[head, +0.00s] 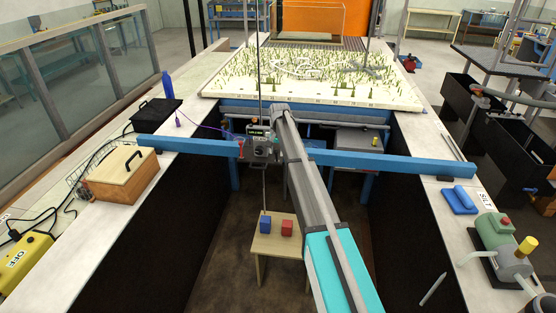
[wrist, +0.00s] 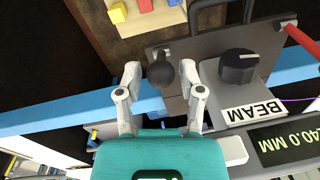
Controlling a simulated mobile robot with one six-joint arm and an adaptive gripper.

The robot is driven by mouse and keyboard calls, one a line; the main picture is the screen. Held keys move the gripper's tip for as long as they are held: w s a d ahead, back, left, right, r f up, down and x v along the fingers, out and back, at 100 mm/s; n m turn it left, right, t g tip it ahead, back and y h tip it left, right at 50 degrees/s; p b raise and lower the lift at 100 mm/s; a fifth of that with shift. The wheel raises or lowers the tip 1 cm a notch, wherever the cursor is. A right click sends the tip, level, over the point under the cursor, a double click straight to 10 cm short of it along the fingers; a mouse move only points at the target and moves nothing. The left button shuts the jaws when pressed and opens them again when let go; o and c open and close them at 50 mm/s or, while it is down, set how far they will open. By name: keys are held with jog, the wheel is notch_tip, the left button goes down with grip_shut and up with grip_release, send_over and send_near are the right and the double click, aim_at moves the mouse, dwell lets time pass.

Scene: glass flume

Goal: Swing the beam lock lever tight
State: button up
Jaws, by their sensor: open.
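My gripper (wrist: 160,72) is open in the wrist view, its two grey fingertips on either side of a dark ball knob (wrist: 161,74). A gap shows between the knob and the fingertips. The knob sits at the edge of a grey plate (wrist: 210,40) on the carriage, above the blue beam (wrist: 60,117). A red-handled lever (wrist: 303,42) is pivoted at the plate's far right corner. I cannot tell for certain which is the beam lock lever. In the head view the carriage (head: 262,146) rides on the blue beam (head: 400,163); my fingers are hidden there.
A black dial (wrist: 238,66), a BEAM label (wrist: 254,112) and a display (wrist: 286,138) lie right of my gripper. A small table (head: 279,240) with a blue and a red block stands below the beam. A wooden box (head: 122,175) is on the left wall.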

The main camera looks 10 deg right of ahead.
jog(key=shift+f+b, duration=0.8)
jog(key=shift+f, duration=0.3)
grip_shut()
jog(key=shift+w, duration=0.1)
